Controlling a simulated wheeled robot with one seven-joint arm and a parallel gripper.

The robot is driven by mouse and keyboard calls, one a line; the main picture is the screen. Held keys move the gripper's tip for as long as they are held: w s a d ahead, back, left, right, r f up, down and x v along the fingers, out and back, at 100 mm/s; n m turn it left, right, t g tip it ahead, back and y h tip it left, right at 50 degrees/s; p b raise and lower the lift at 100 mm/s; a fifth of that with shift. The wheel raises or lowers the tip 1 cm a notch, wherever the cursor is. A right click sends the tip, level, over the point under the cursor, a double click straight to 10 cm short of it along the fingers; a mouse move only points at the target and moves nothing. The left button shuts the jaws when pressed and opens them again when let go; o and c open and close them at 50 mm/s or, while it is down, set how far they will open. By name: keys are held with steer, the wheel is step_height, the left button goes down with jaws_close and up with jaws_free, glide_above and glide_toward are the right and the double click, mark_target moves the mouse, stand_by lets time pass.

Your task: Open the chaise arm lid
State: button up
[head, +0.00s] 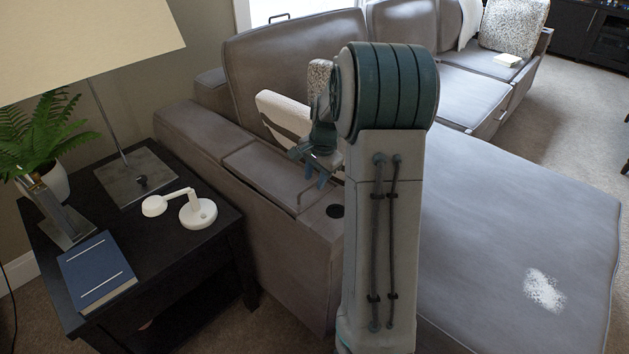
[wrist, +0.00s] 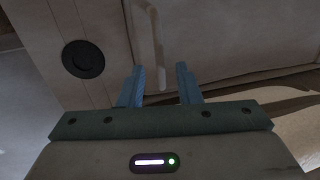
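The grey chaise arm (head: 300,232) stands left of centre in the head view, with its lid (head: 262,172) lying flat and closed on top. A thin bar handle (wrist: 158,45) runs along the lid's edge in the wrist view. My gripper (head: 314,178) is above the lid's front end, pointing down. In the wrist view, my gripper (wrist: 160,72) is open, its blue fingertips apart with the handle's lower end showing between them. I see no clear contact; how far the fingers are from the lid is hard to tell. My arm hides part of the lid in the head view.
A dark cup holder (head: 335,211) is set in the arm beside the lid; it also shows in the wrist view (wrist: 83,59). A white cushion (head: 283,112) leans behind the gripper.

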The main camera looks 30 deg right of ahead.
steer(key=shift+f, duration=0.25)
jaws_close()
steer(key=shift+r, duration=0.15)
